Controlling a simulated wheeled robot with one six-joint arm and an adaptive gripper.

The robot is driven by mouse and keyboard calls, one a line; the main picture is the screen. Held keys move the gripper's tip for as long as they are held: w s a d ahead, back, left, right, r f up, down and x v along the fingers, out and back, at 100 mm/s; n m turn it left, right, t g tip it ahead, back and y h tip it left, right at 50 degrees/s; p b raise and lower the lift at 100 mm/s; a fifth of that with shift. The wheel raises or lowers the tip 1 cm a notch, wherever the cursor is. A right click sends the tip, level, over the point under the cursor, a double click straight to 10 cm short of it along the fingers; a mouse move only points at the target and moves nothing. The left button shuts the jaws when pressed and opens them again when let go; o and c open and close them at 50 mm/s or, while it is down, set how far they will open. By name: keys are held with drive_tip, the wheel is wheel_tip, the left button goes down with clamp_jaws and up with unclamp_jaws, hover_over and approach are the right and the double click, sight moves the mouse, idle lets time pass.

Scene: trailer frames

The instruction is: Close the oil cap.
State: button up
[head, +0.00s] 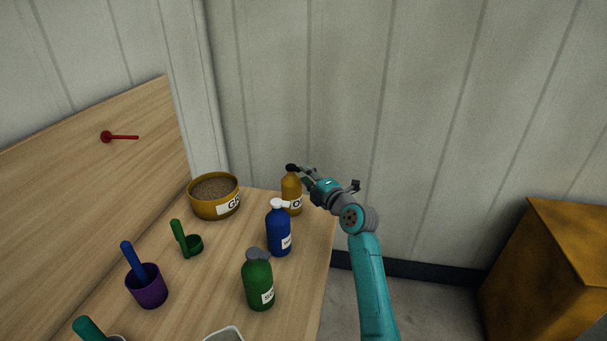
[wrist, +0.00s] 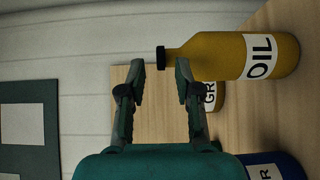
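The oil bottle (head: 291,198) is yellow-brown with a white label and stands upright at the far right corner of the wooden bench. Its black cap (head: 291,167) is on top; I cannot tell whether its lid is open or shut. My gripper (head: 304,175) is just right of the bottle's top. In the wrist view the bottle (wrist: 230,60) appears sideways with the label OIL. Its dark cap (wrist: 161,59) shows at or just beyond the gap between the fingertips of my gripper (wrist: 161,72), which are apart. Contact is not visible.
A blue bottle (head: 279,236) and a green bottle (head: 258,282) stand along the bench's right side. A yellow bowl (head: 204,205) of grains is left of the oil. A purple cup (head: 148,291) and green scoop (head: 194,245) are nearer.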

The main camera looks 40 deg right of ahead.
drive_tip(key=s+a, duration=0.1)
drive_tip(key=s, duration=0.8)
drive_tip(key=shift+s, duration=0.3)
drive_tip(key=shift+s+a, duration=0.1)
